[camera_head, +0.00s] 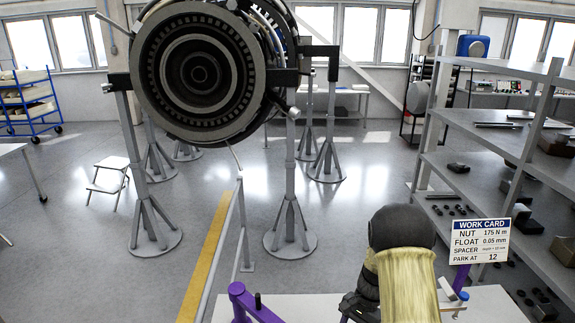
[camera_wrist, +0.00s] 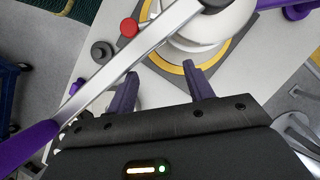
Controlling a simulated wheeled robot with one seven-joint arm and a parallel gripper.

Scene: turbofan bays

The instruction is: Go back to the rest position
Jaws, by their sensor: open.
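My gripper (camera_wrist: 160,70) shows in the wrist view with its two dark fingers apart and nothing visible between them. A silver bar (camera_wrist: 135,60) with purple ends crosses the picture in front of the fingers; I cannot tell whether they touch it. Beyond the fingers is a white rounded body with a gold ring (camera_wrist: 185,68) on a pale bench top. In the head view my arm rises at the lower right over the white bench (camera_head: 490,305), and the fingers cannot be made out there.
A purple frame (camera_head: 240,295) stands at the bench's left. A work card sign (camera_head: 480,240) and grey shelves (camera_head: 475,170) are at the right. The turbofan (camera_head: 200,75) hangs on stands behind. A red knob (camera_wrist: 129,27) and a dark round part (camera_wrist: 101,52) lie near the bar.

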